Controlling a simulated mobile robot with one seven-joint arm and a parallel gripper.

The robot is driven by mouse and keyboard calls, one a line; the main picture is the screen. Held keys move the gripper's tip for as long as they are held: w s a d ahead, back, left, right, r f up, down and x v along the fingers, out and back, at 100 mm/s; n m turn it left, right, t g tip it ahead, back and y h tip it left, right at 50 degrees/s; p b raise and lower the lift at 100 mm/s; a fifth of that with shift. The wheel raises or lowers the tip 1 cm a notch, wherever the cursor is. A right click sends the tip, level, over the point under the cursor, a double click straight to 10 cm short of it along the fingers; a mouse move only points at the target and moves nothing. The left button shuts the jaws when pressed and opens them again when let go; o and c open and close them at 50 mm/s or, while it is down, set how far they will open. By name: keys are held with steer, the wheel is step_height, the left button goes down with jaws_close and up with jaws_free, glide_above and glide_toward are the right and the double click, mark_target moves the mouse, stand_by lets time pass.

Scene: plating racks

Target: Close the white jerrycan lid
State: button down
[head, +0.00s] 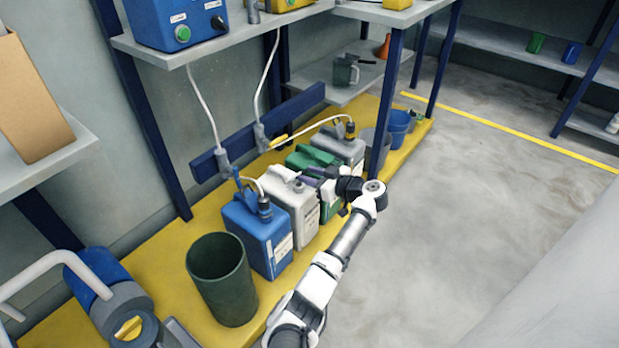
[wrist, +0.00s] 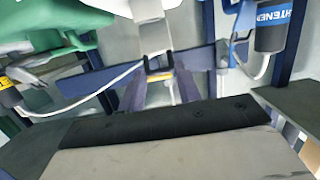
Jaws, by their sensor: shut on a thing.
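The white jerrycan (head: 304,213) stands upright on the yellow bench, between a blue jerrycan (head: 262,240) and a green one (head: 308,158). My gripper (head: 302,181) reaches in from the right over its top. In the wrist view the fingers of my gripper (wrist: 158,66) are close together, with black tips around a pale part (wrist: 154,38). This looks like the white jerrycan's lid. In the head view the fingers partly hide the lid, so I cannot tell how far it is turned down.
A dark green bin (head: 222,280) stands left of the blue jerrycan. A grey jerrycan (head: 347,150) with a hose stands behind the green one. Hoses hang from the upper shelf (head: 215,45). The floor (head: 470,200) on the right is clear.

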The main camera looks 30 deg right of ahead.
steer(key=shift+d+r, duration=0.1)
steer(key=shift+d, duration=0.2)
steer(key=c, duration=1.1)
jaws_free()
steer(key=shift+o, duration=0.2)
steer(key=shift+a, duration=0.1)
steer(key=shift+s, duration=0.1)
